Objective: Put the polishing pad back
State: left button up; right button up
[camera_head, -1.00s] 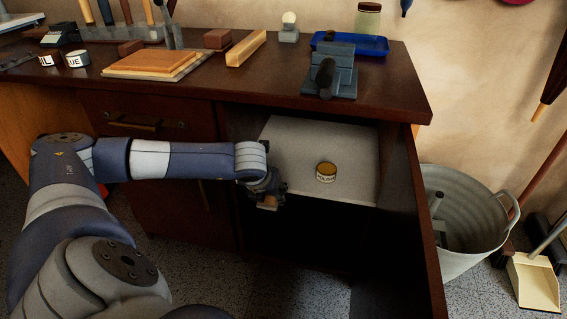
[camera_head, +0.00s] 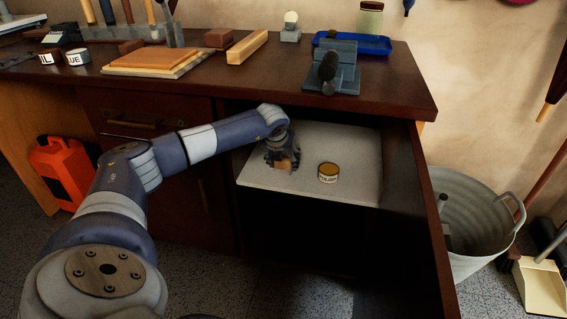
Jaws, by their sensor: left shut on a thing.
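The polishing pad (camera_head: 284,165) is a small tan-orange block, partly hidden by the fingers. My left gripper (camera_head: 283,160) is shut on it, fingers pointing down, over the left part of the pale shelf (camera_head: 340,190) inside the open cabinet. I cannot tell whether the pad touches the shelf. A round tin of polish (camera_head: 328,173) with a yellowish top stands on the shelf, to the right of the gripper and apart from it. The open cabinet door (camera_head: 428,220) stands at the right. My right gripper is not in view.
The dark workbench top (camera_head: 290,85) overhangs the shelf, with a vise (camera_head: 333,72), a blue tray (camera_head: 375,45) and wooden blocks on it. A metal tub (camera_head: 475,215) stands right of the door. An orange canister (camera_head: 65,172) is on the floor at left.

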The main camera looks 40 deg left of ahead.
pick_arm(q)
jog(key=shift+f+b, duration=0.35)
jog(key=shift+r, duration=0.1)
jog(key=o, duration=1.1)
